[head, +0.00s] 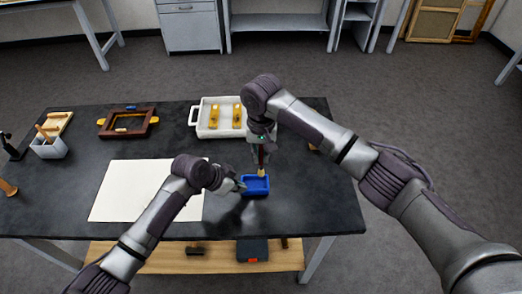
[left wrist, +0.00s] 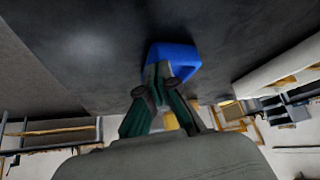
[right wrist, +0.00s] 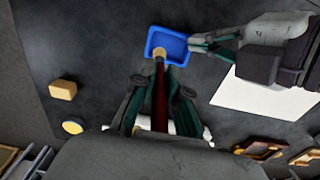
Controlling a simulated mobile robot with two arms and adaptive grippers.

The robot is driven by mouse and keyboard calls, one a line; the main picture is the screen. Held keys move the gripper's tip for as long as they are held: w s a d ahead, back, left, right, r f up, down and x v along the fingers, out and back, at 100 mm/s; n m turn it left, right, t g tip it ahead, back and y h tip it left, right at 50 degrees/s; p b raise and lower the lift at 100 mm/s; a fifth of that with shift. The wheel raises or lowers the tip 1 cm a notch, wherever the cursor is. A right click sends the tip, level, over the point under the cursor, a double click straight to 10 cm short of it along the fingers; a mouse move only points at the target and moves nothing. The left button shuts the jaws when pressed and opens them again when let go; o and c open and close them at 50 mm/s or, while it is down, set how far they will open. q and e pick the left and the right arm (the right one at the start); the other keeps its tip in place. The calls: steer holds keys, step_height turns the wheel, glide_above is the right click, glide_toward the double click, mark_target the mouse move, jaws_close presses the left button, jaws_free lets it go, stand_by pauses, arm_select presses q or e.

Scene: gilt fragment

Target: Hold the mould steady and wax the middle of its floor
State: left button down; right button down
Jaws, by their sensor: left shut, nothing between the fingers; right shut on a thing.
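The mould is a small blue open tray (head: 250,194) on the dark table, also in the right wrist view (right wrist: 184,60) and left wrist view (left wrist: 182,52). My left gripper (head: 240,185) is shut and empty, its fingertips against or very close to the mould's left wall; contact is hard to confirm. My right gripper (head: 262,150) is shut on a brush with a dark red handle (right wrist: 160,100), pointing down from above. The brush's pale yellow tip (right wrist: 159,53) is at the mould, inside its near part in the right wrist view. Whether it touches the floor is unclear.
A white sheet (head: 125,190) lies left of the mould. Behind are a white tray (head: 202,131) with yellow pieces and a brown frame (head: 103,127). A cup with tools (head: 48,150) stands far left. A tan block (right wrist: 63,90) and round pot (right wrist: 72,126) lie beyond my right arm.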

mark_target(261, 168)
arm_select(q)
steer(key=shift+s+a+f, duration=0.1)
steer(key=shift+s+f, duration=0.1)
steer(key=shift+f, duration=0.15)
arm_select(e)
step_height(261, 168, down, 4)
steer(key=shift+f, duration=0.1)
step_height(261, 168, down, 2)
steer(key=shift+a, duration=2.1)
steer(key=shift+d, duration=2.2)
steer(key=a, duration=0.3)
steer(key=shift+a, duration=0.25)
steer(key=shift+d, duration=1.6)
steer(key=shift+r, duration=4.2)
